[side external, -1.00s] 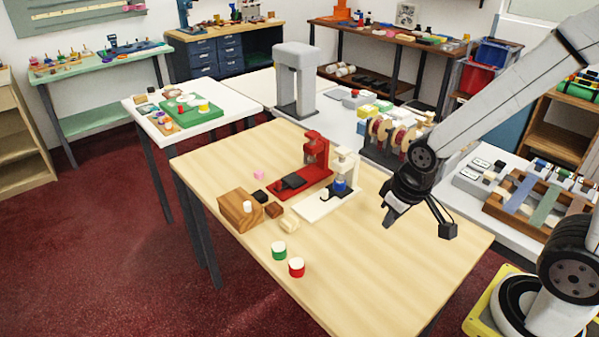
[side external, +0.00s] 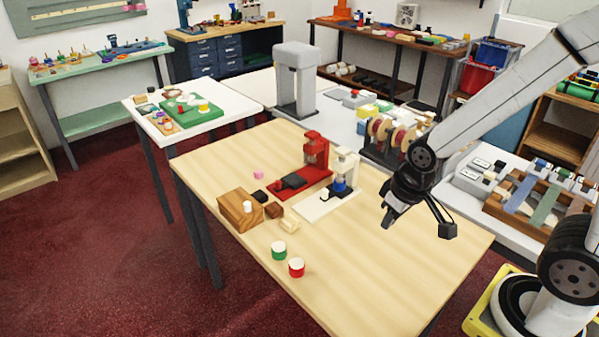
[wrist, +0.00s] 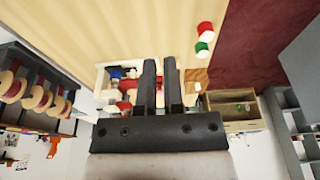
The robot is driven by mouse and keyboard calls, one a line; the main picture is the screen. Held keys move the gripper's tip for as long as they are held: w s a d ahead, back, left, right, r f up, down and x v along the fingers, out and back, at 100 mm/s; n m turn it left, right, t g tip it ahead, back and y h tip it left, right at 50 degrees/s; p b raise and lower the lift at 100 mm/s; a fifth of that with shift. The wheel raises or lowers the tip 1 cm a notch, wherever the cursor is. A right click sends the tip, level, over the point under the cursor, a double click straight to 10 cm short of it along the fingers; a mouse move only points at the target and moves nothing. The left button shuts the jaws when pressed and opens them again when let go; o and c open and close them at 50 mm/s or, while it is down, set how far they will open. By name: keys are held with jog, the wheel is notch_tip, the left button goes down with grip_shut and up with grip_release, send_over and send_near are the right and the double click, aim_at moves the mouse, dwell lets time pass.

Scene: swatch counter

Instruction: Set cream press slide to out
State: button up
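The cream press (side external: 346,169) stands on the wooden table, right of the red press (side external: 316,150). It has a blue part under its head and a long pale base (side external: 312,209) running toward the front left. A small dark piece with a white top (side external: 324,195) sits on that base, near the blue part; whether it is the slide is too small to tell. My gripper (side external: 388,215) is above the table to the right of the cream press, apart from it. In the wrist view my gripper (wrist: 160,60) has a clear gap between its fingers, with nothing held; the cream press (wrist: 101,75) shows left of them.
A wooden block (side external: 238,212) stands left of the presses, with small blocks beside it. A green-and-white cylinder (side external: 279,251) and a red-and-white cylinder (side external: 296,267) stand near the front edge. A spool rack (side external: 385,140) stands behind. The table's right front is clear.

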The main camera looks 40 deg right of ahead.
jog(key=o, duration=0.6)
jog(key=shift+w, duration=0.3)
jog(key=m+h, duration=0.4)
jog(key=m, duration=0.9)
send_near(325, 191)
jog(key=f, duration=0.2)
jog(key=shift+w+d+r+g, duration=0.2)
jog(key=shift+w+d+g, duration=0.1)
jog(key=shift+w+d, duration=0.05)
jog(key=shift+f, duration=0.15)
jog(key=shift+x, duration=3.75)
grip_shut()
